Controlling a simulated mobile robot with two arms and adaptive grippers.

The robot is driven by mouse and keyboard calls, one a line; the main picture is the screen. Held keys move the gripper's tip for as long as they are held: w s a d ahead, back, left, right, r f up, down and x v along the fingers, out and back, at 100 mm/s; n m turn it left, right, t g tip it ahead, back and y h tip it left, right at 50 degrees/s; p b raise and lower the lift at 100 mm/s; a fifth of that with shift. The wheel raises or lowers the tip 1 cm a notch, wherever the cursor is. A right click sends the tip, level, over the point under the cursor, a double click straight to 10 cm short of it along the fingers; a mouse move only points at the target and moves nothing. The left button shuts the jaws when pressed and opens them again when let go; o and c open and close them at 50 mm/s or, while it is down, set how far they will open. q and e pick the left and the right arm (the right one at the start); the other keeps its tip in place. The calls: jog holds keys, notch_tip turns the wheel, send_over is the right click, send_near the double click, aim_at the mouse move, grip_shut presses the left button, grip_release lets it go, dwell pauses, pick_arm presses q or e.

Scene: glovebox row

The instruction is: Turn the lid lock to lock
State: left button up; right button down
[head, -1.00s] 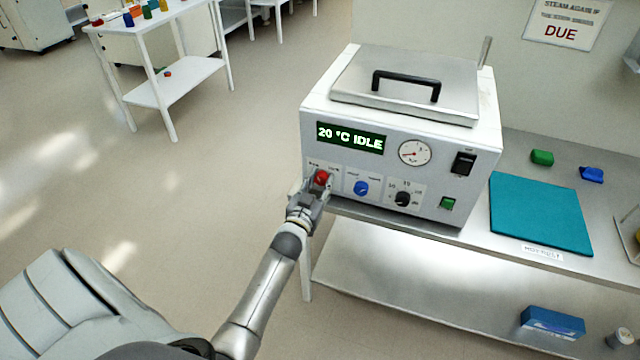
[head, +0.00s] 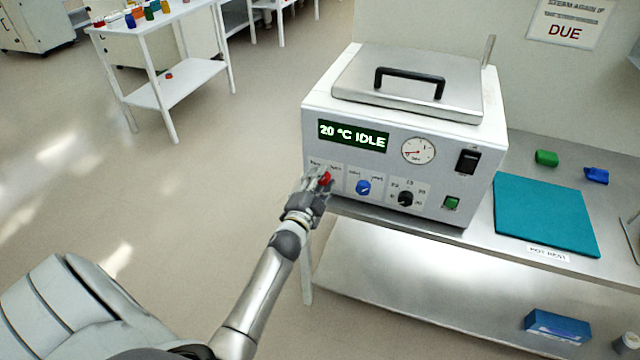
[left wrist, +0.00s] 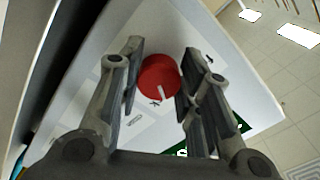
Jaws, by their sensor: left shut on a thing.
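The lid lock is a red round knob (head: 326,178) at the lower left of the white device's front panel (head: 400,165). My left gripper (head: 319,181) is at the knob and partly covers it. In the left wrist view the red knob (left wrist: 158,76) sits between the two fingers of my left gripper (left wrist: 162,72), which is shut on it. A white pointer line shows on the knob's face; the small labels beside it are too blurred to read. The metal lid (head: 410,80) with its black handle lies closed on top. My right gripper is out of view.
A blue knob (head: 363,187) and a black knob (head: 405,198) are right of the red one. The display (head: 353,136) reads 20 °C IDLE. A teal mat (head: 545,215) lies on the bench to the right. Open floor lies left of the device.

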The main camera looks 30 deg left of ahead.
pick_arm(q)
jog(key=shift+m+b, duration=0.35)
jog(key=shift+m, duration=1.15)
jog(key=o, duration=1)
jog(key=shift+s, duration=0.1)
jog(key=v, duration=1.2)
